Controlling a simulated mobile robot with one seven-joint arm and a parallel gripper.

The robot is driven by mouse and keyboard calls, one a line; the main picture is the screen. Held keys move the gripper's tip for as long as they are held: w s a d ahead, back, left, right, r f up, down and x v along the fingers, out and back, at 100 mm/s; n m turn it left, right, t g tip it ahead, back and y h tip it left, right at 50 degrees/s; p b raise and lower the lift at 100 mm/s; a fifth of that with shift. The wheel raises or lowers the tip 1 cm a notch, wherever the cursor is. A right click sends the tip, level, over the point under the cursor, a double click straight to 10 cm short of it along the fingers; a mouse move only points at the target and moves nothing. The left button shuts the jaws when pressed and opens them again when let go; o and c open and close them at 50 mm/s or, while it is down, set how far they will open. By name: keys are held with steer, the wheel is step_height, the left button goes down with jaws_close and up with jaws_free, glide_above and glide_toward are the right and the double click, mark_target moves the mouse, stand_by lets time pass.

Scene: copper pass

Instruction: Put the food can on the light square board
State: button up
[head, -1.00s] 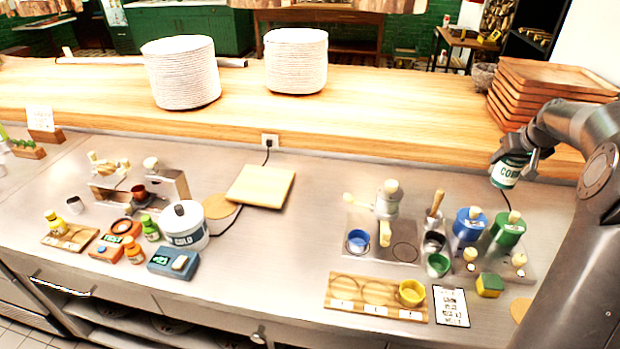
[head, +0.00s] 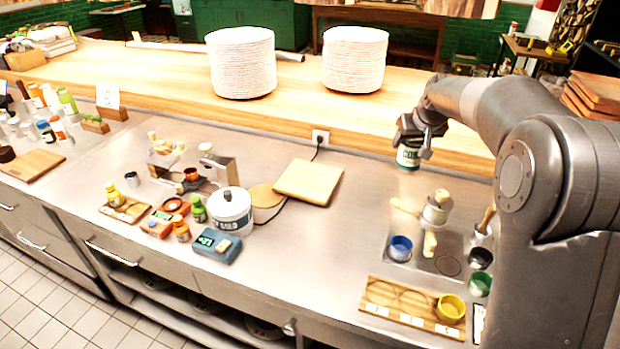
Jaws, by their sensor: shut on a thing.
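The food can (head: 408,156), white and green with dark lettering, is held in my gripper (head: 412,143) above the right part of the steel counter. My gripper is shut on the upper part of the can, and its fingers hide some of it. The light square board (head: 308,182) lies flat on the counter, left of and lower in the picture than the can. Its top is bare. A cable runs by the board to a socket on the ledge.
A white pot (head: 231,211) and a round wooden piece (head: 264,198) stand left of the board. A press-like device (head: 435,212) and a cup tray (head: 412,309) are at the right. Two plate stacks (head: 241,65) stand on the ledge. The counter between board and can is clear.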

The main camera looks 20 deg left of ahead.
steer(key=s+a+r+n, duration=0.1)
steer(key=s+a, duration=0.2)
steer(key=a, duration=0.3)
steer(key=s+a+n, duration=0.1)
steer(key=s+a, duration=0.2)
steer(key=a, duration=0.4)
glide_above(314, 184)
steer(key=shift+y, duration=0.4)
steer(key=shift+f, duration=5.4)
steer(key=o, duration=1.3)
steer(key=shift+f, duration=0.15)
steer(key=v, duration=1.2)
steer(key=shift+r, duration=0.25)
steer(key=shift+w, duration=0.1)
